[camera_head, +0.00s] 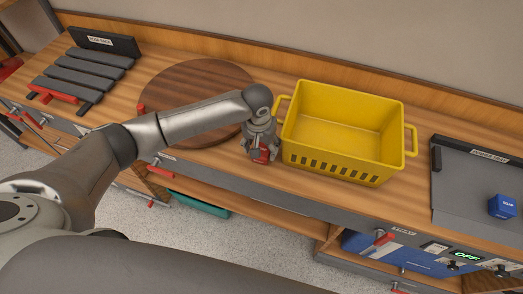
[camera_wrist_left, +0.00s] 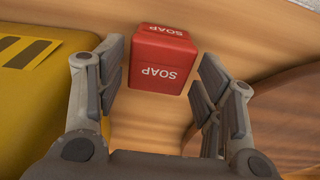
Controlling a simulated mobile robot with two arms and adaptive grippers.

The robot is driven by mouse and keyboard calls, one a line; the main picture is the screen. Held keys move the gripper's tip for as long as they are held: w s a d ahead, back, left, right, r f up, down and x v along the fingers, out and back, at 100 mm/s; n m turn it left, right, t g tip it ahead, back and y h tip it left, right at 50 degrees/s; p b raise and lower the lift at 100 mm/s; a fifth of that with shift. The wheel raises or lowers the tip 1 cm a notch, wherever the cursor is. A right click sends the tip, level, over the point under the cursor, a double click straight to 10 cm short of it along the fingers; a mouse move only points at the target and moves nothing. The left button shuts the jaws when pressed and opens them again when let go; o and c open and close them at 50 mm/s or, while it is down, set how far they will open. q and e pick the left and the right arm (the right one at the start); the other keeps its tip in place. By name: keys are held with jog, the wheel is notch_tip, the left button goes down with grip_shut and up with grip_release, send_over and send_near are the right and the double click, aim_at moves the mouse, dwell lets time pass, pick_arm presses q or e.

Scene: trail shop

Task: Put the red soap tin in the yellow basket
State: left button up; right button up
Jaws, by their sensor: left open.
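The red soap tin (camera_head: 262,154) stands on the wooden counter just left of the yellow basket (camera_head: 344,173). In the left wrist view the tin (camera_wrist_left: 160,74), lettered SOAP, sits between and slightly beyond the fingertips, with a gap on each side. My left gripper (camera_head: 258,146) is over the tin, pointing down, and partly hides it. In the left wrist view its fingers (camera_wrist_left: 160,85) are open and empty. The basket is upright, with handles at both ends, and its visible inside is empty. My right gripper is not in view.
A round wooden board (camera_head: 195,83) lies left of the tin. A dark slatted rack (camera_head: 85,72) is at the far left. At the right, a blue SOAP box (camera_head: 502,206) sits on a grey plate (camera_head: 470,187). The counter's front edge is close to the tin.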

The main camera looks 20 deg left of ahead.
pick_arm(q)
jog(key=shift+w+f, duration=0.15)
jog(key=shift+f, duration=1.05)
jog(key=shift+r, duration=0.1)
jog(key=c, duration=0.9)
jog(key=shift+c, duration=0.2)
